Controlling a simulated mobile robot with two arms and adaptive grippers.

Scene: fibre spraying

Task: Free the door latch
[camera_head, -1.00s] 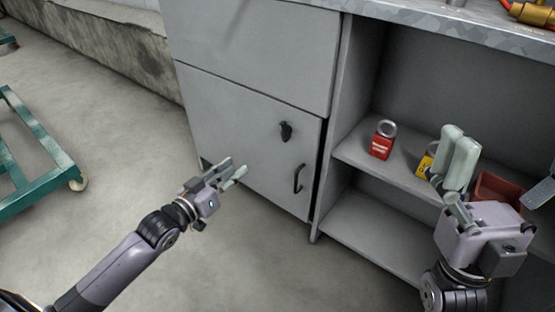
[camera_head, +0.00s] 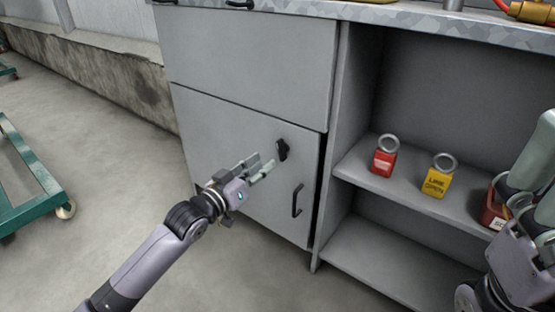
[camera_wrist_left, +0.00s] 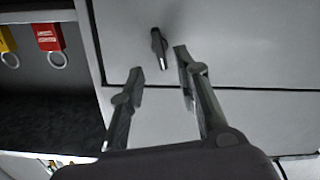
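The black door latch (camera_head: 282,150) sits on the grey lower cabinet door (camera_head: 235,150), above a black pull handle (camera_head: 298,200). The latch stands roughly upright. My left gripper (camera_head: 262,168) is open and empty, just left of and below the latch. In the left wrist view the latch (camera_wrist_left: 159,48) shows just beyond and between the two spread fingertips (camera_wrist_left: 160,68), with no clear contact. My right gripper (camera_head: 535,175) is at the right edge, partly cut off, in front of the shelves. Its finger opening is unclear.
Red (camera_head: 383,162) and yellow (camera_head: 436,183) ringed tags stand on the open shelf (camera_head: 365,178) right of the door. A red container (camera_head: 493,214) is partly behind my right gripper. A green cart (camera_head: 35,205) stands at left. The floor before the door is clear.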

